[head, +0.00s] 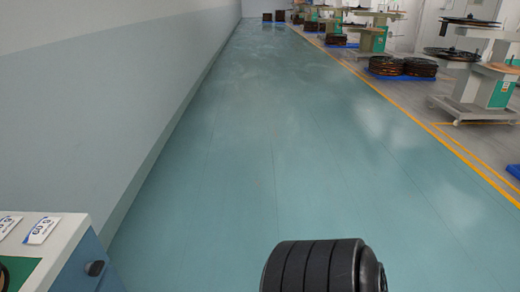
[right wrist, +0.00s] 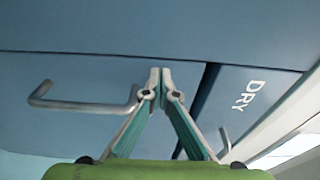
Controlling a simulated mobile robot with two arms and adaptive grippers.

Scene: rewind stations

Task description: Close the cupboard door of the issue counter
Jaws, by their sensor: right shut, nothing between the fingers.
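In the right wrist view a large blue panel (right wrist: 75,82) with a grey bar handle (right wrist: 82,106) fills the left and middle. A dark seam parts it from a blue panel lettered DRY (right wrist: 243,98) on the right, which has its own handle (right wrist: 225,141). I cannot tell which panel is the cupboard door or how far it stands open. My right gripper (right wrist: 160,76) is shut and empty, its tips in front of the large panel by the handle's right end; contact is unclear. My left gripper is in neither view.
In the head view a white-topped blue cabinet (head: 52,245) with a black knob (head: 95,268) stands at the lower left by the grey wall (head: 90,90). The green floor (head: 270,150) ahead is clear. Machines (head: 484,80) and black reels (head: 420,67) stand beyond the yellow line.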

